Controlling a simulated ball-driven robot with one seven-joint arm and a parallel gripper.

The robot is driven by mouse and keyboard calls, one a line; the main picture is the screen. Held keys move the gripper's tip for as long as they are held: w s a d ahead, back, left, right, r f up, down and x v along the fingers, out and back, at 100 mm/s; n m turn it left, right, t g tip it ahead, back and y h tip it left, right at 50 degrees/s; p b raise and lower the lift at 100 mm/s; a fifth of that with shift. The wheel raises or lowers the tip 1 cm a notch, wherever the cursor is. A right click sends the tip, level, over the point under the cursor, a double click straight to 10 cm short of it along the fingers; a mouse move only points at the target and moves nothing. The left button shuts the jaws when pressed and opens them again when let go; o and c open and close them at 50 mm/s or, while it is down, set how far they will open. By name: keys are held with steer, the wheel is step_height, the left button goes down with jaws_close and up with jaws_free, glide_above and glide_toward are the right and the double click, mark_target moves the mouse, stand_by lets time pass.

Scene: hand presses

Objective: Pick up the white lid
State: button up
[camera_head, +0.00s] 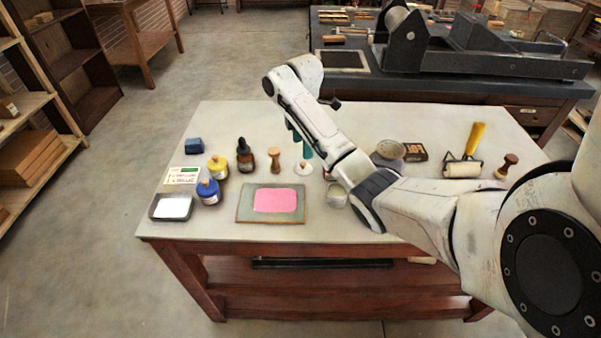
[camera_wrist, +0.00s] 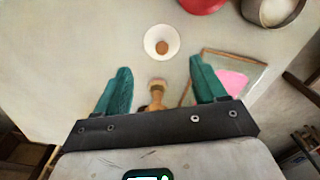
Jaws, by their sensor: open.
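The white lid (camera_head: 303,169) is a small round disc with a brown knob, lying on the pale tabletop right of a wooden stamp. In the wrist view the lid (camera_wrist: 150,42) lies flat, just beyond and between my fingertips, with its knob (camera_wrist: 162,47) up. My gripper (camera_head: 301,143) has teal fingers pointing down above the table, close to the lid. In the wrist view my gripper (camera_wrist: 161,70) is open and empty, its two fingers well apart. The fingers do not touch the lid.
The wooden stamp (camera_head: 274,160) stands left of the lid; it shows between my fingers (camera_wrist: 157,88). A board with a pink sheet (camera_head: 275,200) lies in front. A dark bottle (camera_head: 245,157) and an open tin (camera_head: 336,195) are near. A red object (camera_wrist: 203,4) lies beyond the lid.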

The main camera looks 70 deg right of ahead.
mark_target(303, 163)
step_height(303, 163, down, 7)
steer(key=shift+s+f+p, duration=0.15)
steer(key=shift+f+p, duration=0.05)
steer(key=shift+p, duration=0.1)
steer(key=shift+c, duration=0.4)
steer(key=shift+a+f, duration=0.1)
steer(key=shift+a, duration=0.05)
jaws_close()
